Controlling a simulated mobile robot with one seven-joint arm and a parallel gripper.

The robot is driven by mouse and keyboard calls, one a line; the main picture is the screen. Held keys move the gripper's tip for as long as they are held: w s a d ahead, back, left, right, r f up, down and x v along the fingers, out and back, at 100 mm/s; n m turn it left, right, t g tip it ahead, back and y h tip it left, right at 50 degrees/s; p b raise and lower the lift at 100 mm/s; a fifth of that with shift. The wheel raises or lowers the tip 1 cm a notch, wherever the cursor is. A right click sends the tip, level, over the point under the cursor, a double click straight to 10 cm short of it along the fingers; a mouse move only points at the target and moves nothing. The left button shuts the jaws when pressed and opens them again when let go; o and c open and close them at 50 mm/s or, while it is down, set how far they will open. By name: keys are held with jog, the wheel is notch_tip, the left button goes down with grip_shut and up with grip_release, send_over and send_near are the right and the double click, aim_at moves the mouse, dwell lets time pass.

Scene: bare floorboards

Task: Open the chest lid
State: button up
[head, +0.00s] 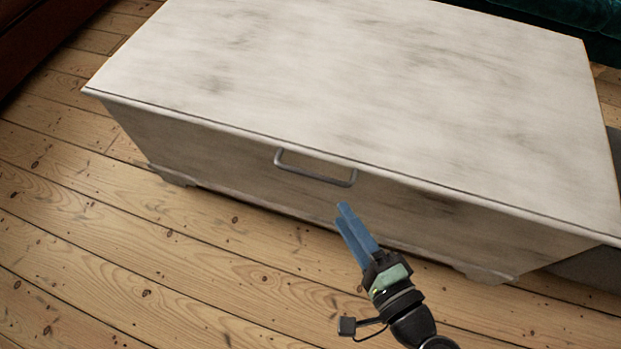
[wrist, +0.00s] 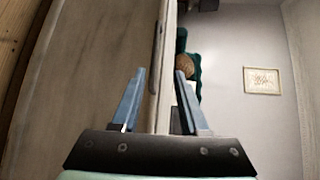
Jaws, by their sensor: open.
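The chest (head: 230,168) is whitewashed wood with grey streaks and stands on the floorboards in the head view. Its lid (head: 350,80) lies flat and closed on top. A grey metal bar handle (head: 316,180) is on the front, just under the lid's edge. My gripper (head: 344,212) has blue fingers and is in front of the chest, just below and right of the handle, apart from it. In the wrist view my gripper (wrist: 160,73) is open with nothing between its fingers. The chest front (wrist: 85,80) fills the left there, and the handle (wrist: 157,48) shows edge-on ahead of the fingertips.
Bare floorboards (head: 130,265) lie free in front and left of the chest. A dark green piece of furniture (head: 575,15) is behind it, and a brown one (head: 35,35) at the upper left. A framed picture (wrist: 262,80) hangs on the wall.

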aim_at(312, 174)
jog(key=shift+m, duration=0.3)
jog(key=b+x, duration=0.1)
jog(key=x, duration=0.3)
jog(key=b+x, duration=0.2)
jog(key=x, duration=0.2)
jog(key=f+b+x, duration=0.1)
jog(key=b+x, duration=0.1)
jog(key=x, duration=0.2)
jog(key=shift+w+a, duration=0.2)
jog(key=shift+a, duration=0.05)
grip_shut()
dwell(0.8)
